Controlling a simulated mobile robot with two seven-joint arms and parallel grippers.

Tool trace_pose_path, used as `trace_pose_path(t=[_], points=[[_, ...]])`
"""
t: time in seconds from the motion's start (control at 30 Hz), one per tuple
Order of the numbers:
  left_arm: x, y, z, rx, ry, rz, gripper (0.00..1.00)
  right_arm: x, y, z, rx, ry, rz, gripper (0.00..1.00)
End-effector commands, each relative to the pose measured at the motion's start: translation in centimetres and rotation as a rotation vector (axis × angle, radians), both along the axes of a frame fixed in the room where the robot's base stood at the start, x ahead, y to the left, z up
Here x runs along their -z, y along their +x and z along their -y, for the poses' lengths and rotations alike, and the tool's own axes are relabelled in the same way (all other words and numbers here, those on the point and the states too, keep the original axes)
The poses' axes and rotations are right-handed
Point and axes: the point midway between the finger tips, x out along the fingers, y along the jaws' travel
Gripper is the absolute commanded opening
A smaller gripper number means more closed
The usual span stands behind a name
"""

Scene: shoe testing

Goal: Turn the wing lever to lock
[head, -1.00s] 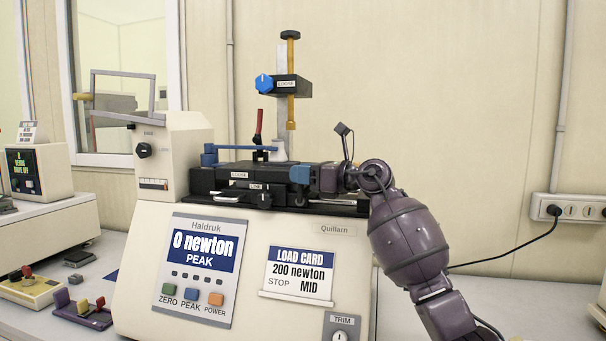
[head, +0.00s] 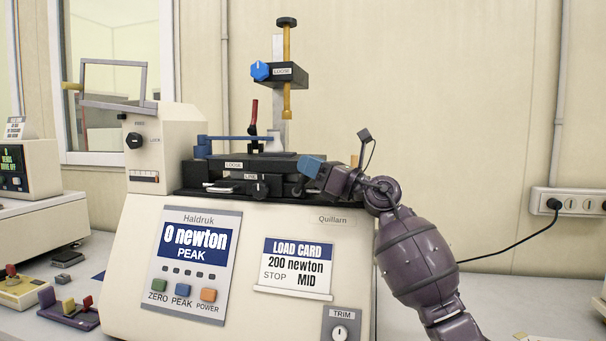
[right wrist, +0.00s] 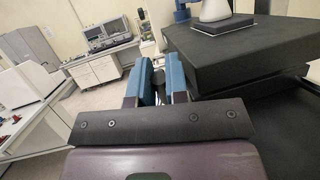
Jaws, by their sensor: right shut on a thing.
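My right gripper (head: 311,168) has blue fingertips and is at the right front end of the black slide block (head: 265,166) on top of the cream tester. It also shows in the right wrist view (right wrist: 155,84), beside the block's near corner. It is shut on what seems to be the wing lever, which the fingers mostly hide, so its angle cannot be read. The block's front bears a LOOSE label (head: 234,165). Another LOOSE label (head: 282,71) is on the bracket above, beside a blue knob (head: 260,71). My left gripper is in no view.
The tester's display (head: 191,243) reads 0 newton PEAK; a load card (head: 295,264) is to its right. A red-handled lever (head: 253,114) and a post with a yellow rod (head: 287,60) rise behind the block. A power strip (head: 570,203) is on the right wall.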

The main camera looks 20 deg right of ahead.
Motion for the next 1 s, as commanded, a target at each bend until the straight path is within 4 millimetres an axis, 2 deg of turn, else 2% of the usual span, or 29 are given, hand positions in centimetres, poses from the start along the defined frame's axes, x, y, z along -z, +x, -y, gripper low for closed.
trace_pose_path(t=[0.03, 0.4, 0.43, 0.5, 0.83, 1.0], points=[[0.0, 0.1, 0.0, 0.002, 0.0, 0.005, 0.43, 0.5, 0.1, 0.1, 0.001, 0.012, 0.004, 0.0], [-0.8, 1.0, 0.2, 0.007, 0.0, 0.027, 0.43, 0.1, -0.1, 0.2, 0.001, 0.025, 0.016, 0.0], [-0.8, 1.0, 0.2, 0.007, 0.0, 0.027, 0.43, 0.1, -0.1, 0.2, 0.001, 0.025, 0.016, 0.18], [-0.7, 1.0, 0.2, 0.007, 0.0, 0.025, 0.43, 0.1, -0.1, 0.2, 0.001, 0.025, 0.016, 0.25], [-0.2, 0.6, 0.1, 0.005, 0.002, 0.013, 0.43, 0.2, -0.3, 0.4, 0.002, 0.024, 0.015, 0.25], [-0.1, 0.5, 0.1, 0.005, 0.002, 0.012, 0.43, 1.0, -1.6, 1.8, 0.004, 0.023, 0.014, 0.25]])
